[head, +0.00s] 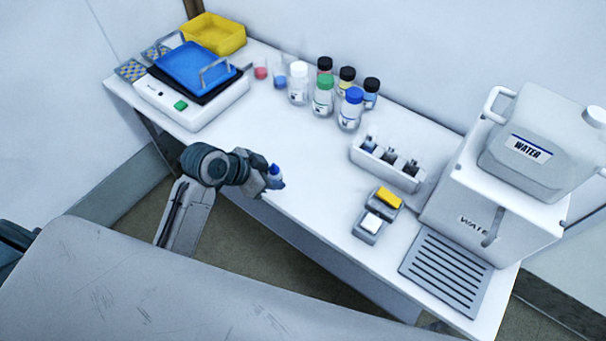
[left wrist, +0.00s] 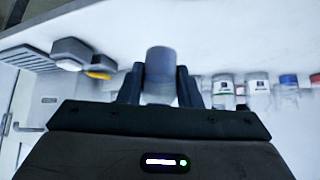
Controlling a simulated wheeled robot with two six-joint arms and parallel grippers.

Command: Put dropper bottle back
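My left gripper (head: 273,182) is over the front edge of the white table, shut on a small dropper bottle (head: 276,172) with a blue top. The bottle looks about upright in the head view; the fingers hide its lower part. In the left wrist view the bottle (left wrist: 160,68) sits between the two fingers of my left gripper (left wrist: 160,88), and its label cannot be read. A white rack (head: 385,170) stands to the right, apart from the gripper. It holds small dark-topped items; whether one place is empty is hard to tell. My right gripper is not in view.
Several capped bottles (head: 323,97) stand at the back. A white device with a blue tray (head: 193,66) is at left. A small grey holder with yellow and white blocks (head: 369,234) and a water tank (head: 525,150) are at right. The front middle of the table (head: 300,195) is clear.

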